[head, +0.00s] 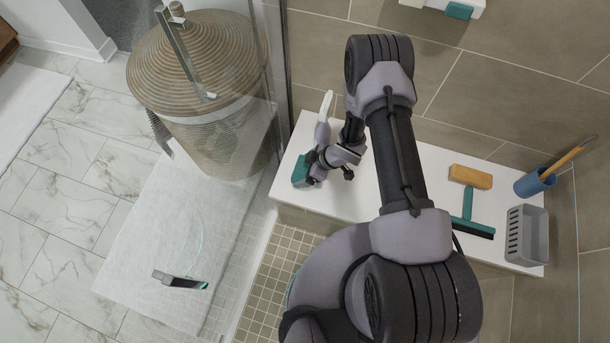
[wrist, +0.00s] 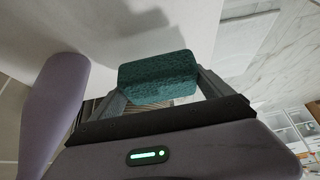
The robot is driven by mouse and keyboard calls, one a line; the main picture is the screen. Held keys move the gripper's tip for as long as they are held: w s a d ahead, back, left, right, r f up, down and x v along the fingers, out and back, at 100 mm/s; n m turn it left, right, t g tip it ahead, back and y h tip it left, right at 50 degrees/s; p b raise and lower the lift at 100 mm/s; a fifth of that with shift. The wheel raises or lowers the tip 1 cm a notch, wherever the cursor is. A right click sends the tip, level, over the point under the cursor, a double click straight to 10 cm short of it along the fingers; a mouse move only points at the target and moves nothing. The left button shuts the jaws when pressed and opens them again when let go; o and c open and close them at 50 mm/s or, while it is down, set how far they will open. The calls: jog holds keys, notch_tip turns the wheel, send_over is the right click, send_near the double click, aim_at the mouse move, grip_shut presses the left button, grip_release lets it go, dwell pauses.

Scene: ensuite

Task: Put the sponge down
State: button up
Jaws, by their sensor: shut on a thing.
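A dark teal sponge (wrist: 158,76) is held between the two fingers of my gripper (wrist: 158,92) in the wrist view. In the head view the teal sponge (head: 301,171) shows at the tip of my gripper (head: 311,172), over the left end of the white bench (head: 348,198). I cannot tell whether the sponge touches the bench. A purple bottle (head: 322,135) with a white top stands beside my gripper on the bench, and it also shows large at the left of the wrist view (wrist: 52,112).
On the bench's right lie a yellow-orange sponge or brush (head: 470,176), a teal squeegee (head: 469,216), a blue cup (head: 534,183) with a brush, and a grey basket (head: 526,235). A glass panel and a wicker hamper (head: 205,85) stand left. A white mat (head: 160,240) lies on the floor.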

notch_tip(320, 180, down, 4)
jog(key=shift+s+b, duration=0.1)
jog(key=shift+b, duration=0.9)
jog(key=shift+r, duration=0.25)
jog(key=o, duration=1.2)
jog(key=shift+f, duration=0.15)
